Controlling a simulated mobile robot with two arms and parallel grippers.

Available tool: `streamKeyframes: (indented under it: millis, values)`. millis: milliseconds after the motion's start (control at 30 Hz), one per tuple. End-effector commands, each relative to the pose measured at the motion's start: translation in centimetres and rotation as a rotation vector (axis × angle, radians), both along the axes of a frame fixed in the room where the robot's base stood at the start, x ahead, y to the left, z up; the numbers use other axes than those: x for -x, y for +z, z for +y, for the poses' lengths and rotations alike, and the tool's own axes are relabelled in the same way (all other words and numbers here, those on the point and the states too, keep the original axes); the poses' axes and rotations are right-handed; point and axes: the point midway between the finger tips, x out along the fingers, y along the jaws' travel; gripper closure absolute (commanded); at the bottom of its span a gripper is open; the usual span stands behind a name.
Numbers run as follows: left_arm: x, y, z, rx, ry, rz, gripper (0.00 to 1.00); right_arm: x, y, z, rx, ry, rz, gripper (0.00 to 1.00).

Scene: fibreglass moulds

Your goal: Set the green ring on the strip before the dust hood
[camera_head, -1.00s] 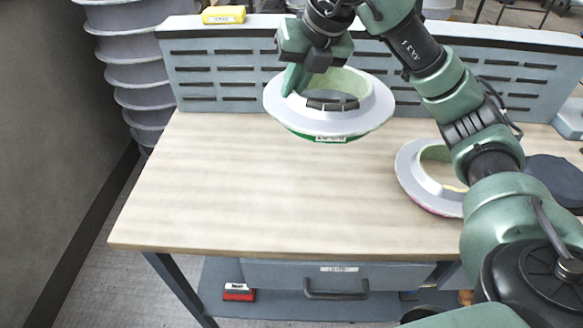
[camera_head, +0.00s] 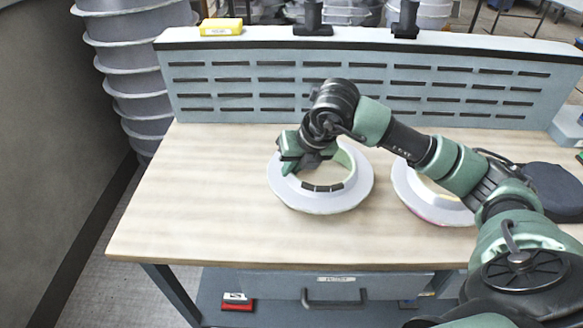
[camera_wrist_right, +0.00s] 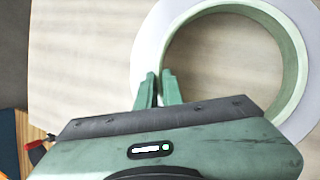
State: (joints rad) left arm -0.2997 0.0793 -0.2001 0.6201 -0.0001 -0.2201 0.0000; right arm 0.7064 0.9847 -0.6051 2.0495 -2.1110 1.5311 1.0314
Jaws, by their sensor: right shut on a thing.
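The green ring (camera_head: 325,203) has a wide pale flange, a light green inner wall and dark marks inside its front. It is over the left-middle of the bench top, tipped little; I cannot tell whether it touches the wood. My right gripper (camera_head: 290,166) is shut on its left side. In the right wrist view the fingers (camera_wrist_right: 158,78) are close together at the ring's (camera_wrist_right: 296,60) wall. The slotted grey-blue panel along the back looks like the dust hood (camera_head: 245,72). The strip of bench before it (camera_head: 225,140) is bare. My left gripper is out of view.
A second pale ring (camera_head: 408,190) with a pinkish lower edge lies to the right, partly behind my right arm. A dark round pad (camera_head: 556,190) lies farther right. A yellow box (camera_head: 221,26) sits on the panel's top. The bench's left part is clear.

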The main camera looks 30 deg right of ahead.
Motion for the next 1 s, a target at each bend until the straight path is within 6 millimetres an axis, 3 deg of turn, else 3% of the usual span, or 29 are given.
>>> streamKeyframes:
  millis: [400, 500, 833, 1000]
  values:
    - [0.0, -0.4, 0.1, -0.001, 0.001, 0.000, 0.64, 0.0, -0.9, 0.0, 0.001, 0.000, -0.003, 1.00]
    - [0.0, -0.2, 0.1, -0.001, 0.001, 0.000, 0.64, 0.0, -0.9, 0.0, 0.000, 0.000, 0.000, 0.71]
    - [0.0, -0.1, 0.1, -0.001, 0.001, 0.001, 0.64, 0.0, -0.7, 0.0, 0.000, 0.000, 0.000, 0.71]
    - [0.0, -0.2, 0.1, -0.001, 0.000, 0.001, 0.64, 0.5, 0.7, -0.2, 0.000, -0.001, -0.005, 0.71]
